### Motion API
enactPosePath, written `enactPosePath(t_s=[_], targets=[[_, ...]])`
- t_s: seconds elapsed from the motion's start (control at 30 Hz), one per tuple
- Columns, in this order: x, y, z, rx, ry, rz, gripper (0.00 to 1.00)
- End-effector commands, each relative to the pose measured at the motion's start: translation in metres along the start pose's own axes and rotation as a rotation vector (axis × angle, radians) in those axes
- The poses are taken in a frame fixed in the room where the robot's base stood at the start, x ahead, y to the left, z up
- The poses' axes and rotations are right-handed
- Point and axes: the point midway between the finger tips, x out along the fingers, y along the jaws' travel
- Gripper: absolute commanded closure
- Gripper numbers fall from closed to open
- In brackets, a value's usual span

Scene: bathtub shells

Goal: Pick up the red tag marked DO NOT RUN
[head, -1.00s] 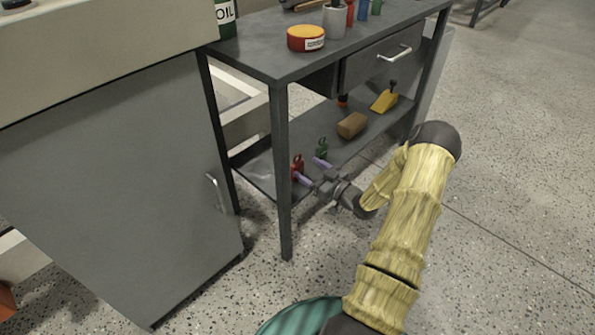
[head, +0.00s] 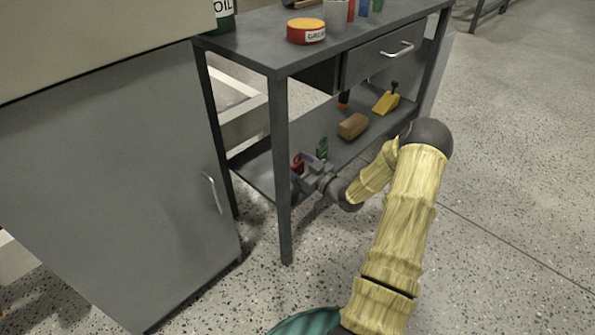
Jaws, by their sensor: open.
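A small red tag (head: 297,163) stands on the lower shelf of the grey workbench, just behind its front left leg. Any lettering on it is too small to read. My gripper (head: 301,170) is at the tag, with its open fingers reaching in over the shelf from the right. The gripper and the bench leg hide the tag's lower part. I cannot tell whether the fingers touch the tag. A green tag-like piece (head: 322,148) stands close behind the gripper.
The workbench's front left leg (head: 283,200) stands right beside my gripper. A brown block (head: 353,126) and a yellow wedge (head: 386,103) lie farther right on the lower shelf (head: 375,135). A grey cabinet (head: 110,180) stands at left. The floor at right is clear.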

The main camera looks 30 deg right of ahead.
Motion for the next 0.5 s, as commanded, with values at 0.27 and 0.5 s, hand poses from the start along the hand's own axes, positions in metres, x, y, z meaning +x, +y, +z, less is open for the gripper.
enactPosePath(t_s=[0.27, 0.5], targets=[[-0.0002, 0.0, 0.0003, 0.0, 0.0, 0.0, 0.35], [-0.0002, 0.0, 0.0003, 0.0, 0.0, 0.0, 0.77]])
